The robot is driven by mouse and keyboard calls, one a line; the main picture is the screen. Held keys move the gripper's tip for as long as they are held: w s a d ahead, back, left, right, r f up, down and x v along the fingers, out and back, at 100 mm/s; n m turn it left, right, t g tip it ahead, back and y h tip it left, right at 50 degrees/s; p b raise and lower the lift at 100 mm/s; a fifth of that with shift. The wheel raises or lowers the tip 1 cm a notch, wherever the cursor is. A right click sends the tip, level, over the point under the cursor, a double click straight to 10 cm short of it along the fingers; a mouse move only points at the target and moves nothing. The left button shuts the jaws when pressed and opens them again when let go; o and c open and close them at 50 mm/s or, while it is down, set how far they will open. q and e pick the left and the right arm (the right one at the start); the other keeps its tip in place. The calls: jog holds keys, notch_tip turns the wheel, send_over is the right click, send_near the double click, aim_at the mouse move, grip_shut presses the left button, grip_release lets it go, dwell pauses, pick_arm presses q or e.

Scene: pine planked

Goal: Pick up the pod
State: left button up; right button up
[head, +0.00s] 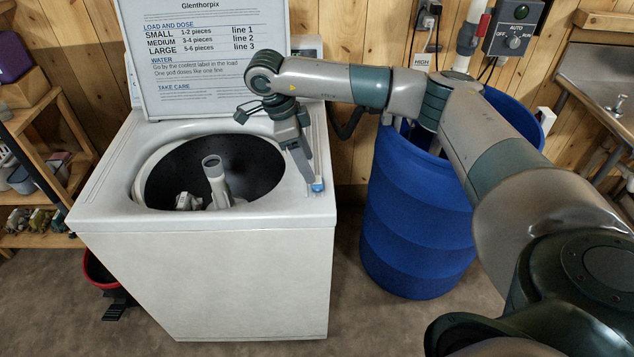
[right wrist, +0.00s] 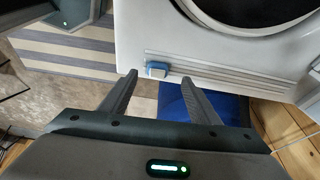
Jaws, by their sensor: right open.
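The pod (head: 318,187) is a small blue and white block on the white rim at the right side of the open washing machine (head: 215,275). In the right wrist view the pod (right wrist: 157,69) lies beside a grooved strip, between and just beyond the two fingertips. My right gripper (head: 309,177) reaches down over that rim, close to the pod. Its jaws (right wrist: 159,79) are open and empty in the right wrist view. Whether a finger touches the pod cannot be told. My left gripper is not in view.
The washer's drum (head: 250,165) is open, with a pale agitator (head: 217,180) standing in it. The raised lid (head: 205,75) carries printed dosing text. A blue barrel (head: 415,225) stands to the right. A wooden shelf (head: 30,115) stands at left, and a red bucket (head: 97,270) by the washer's left side.

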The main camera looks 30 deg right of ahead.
jog(key=shift+s+d+f+p, duration=0.2)
jog(key=shift+f+p, duration=0.2)
jog(key=shift+p, duration=0.2)
jog(key=p+x, duration=0.2)
jog(key=x, duration=0.1)
jog(key=shift+s+d+r, duration=0.1)
jog(key=shift+s+r, duration=0.05)
jog(key=shift+s, duration=0.1)
jog(key=shift+d+f, duration=0.1)
jog(key=shift+f, duration=0.6)
jog(key=c, duration=1.1)
